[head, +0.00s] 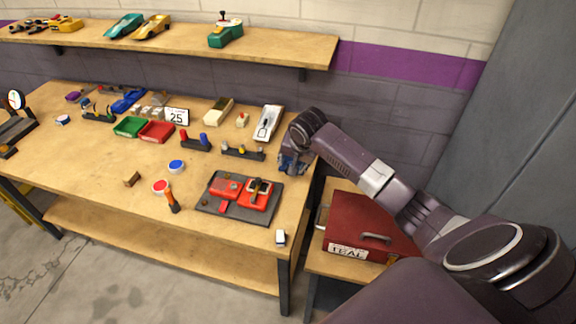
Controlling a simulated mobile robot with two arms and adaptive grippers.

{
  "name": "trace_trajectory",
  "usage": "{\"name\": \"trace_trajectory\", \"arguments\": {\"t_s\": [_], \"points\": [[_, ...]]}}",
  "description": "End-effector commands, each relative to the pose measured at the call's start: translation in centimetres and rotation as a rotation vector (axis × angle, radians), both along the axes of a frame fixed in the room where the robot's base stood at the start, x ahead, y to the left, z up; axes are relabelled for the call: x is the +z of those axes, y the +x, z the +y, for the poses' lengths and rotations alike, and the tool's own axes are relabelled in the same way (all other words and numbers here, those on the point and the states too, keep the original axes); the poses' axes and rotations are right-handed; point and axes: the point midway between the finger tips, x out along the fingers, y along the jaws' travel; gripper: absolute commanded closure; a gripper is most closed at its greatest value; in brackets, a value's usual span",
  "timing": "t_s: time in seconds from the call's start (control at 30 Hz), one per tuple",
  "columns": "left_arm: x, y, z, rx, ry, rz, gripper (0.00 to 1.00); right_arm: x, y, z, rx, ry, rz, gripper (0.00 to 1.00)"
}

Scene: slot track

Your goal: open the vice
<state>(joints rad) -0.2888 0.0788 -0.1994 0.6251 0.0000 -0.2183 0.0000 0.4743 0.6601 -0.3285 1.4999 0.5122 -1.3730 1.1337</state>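My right arm comes in from the right, and its gripper (292,164) is low at the right edge of the workbench, pointing down. A small dark blue-grey shape shows at the gripper. I cannot tell whether it is part of the vice or of the gripper, and no vice can be clearly made out. The fingers are too small and covered to tell open from shut. My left gripper is not in view.
A dark tray (238,211) with red parts lies left of my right gripper. A white tray (268,122) lies behind it. A red toolbox (365,228) stands on a lower stand at the right.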

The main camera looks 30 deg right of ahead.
Motion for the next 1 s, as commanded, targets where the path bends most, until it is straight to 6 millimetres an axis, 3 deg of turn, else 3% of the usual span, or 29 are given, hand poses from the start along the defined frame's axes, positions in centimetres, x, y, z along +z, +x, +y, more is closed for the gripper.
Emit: {"name": "trace_trajectory", "arguments": {"t_s": [0.13,0.3,0.43,0.63,0.8,1.0], "points": [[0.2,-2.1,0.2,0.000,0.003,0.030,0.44,-2.0,0.9,-0.3,0.000,0.000,0.003,0.61],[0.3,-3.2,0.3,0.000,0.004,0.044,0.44,-3.9,1.9,-0.5,0.000,0.000,0.001,0.61],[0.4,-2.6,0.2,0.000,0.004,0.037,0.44,-4.9,2.3,-0.7,0.002,-0.001,0.002,0.61],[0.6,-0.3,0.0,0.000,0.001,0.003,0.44,-5.3,2.5,-0.8,0.002,-0.001,-0.001,0.61],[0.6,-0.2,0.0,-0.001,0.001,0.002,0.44,-5.3,2.5,-0.8,0.003,-0.001,-0.001,0.61],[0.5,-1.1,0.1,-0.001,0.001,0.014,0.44,-5.3,2.5,-0.7,0.002,0.000,0.000,0.80]]}}
